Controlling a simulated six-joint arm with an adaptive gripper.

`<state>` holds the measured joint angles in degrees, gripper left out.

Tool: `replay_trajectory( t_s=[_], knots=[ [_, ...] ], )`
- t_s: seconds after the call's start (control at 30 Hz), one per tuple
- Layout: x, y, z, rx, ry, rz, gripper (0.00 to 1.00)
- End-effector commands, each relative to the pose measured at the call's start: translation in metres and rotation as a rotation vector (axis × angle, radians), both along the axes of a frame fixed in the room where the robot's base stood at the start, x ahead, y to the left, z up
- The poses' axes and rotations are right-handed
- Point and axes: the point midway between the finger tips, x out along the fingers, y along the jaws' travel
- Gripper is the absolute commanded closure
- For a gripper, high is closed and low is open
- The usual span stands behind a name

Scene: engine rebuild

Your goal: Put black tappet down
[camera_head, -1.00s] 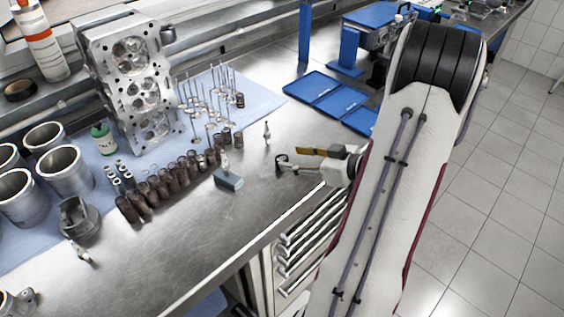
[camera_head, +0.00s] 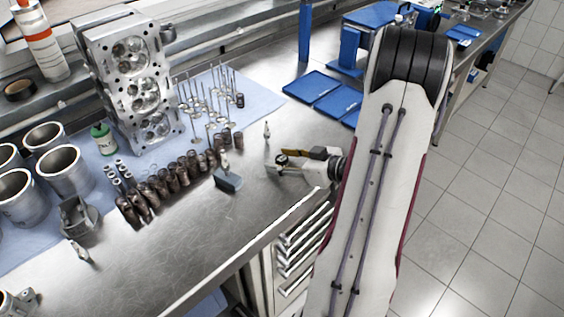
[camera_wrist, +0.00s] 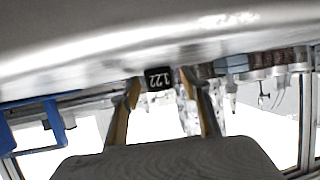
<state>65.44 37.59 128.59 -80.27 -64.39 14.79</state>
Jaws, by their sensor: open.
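The black tappet (camera_wrist: 159,79) shows in the wrist view as a small dark cylinder with white digits. It rests against the steel bench top, which appears upside down there. My gripper (camera_wrist: 160,88) is open, with one finger on each side of the tappet. Small gaps to the fingertips seem to show. In the head view my gripper (camera_head: 279,164) is low over the bench near its front edge. The tappet (camera_head: 281,159) is a small dark spot between the fingers there, partly hidden.
The steel bench top (camera_head: 215,225) is bare in front. A grey-blue block (camera_head: 228,180) and a small pointed part (camera_head: 267,130) stand near my gripper.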

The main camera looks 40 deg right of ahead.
Motion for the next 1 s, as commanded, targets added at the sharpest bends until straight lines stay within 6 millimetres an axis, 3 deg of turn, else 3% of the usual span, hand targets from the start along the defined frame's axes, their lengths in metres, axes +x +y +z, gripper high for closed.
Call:
replay_trajectory(
  t_s=[0.53, 0.7, 1.0],
  knots=[
    [0.0012, 0.0, -0.0003, -0.001, 0.0, 0.0, 0.54],
    [0.0011, 0.0001, -0.0002, -0.001, 0.0, 0.0, 0.97],
    [0.0012, 0.0, 0.0, -0.001, -0.001, 0.0, 1.0]
  ],
)
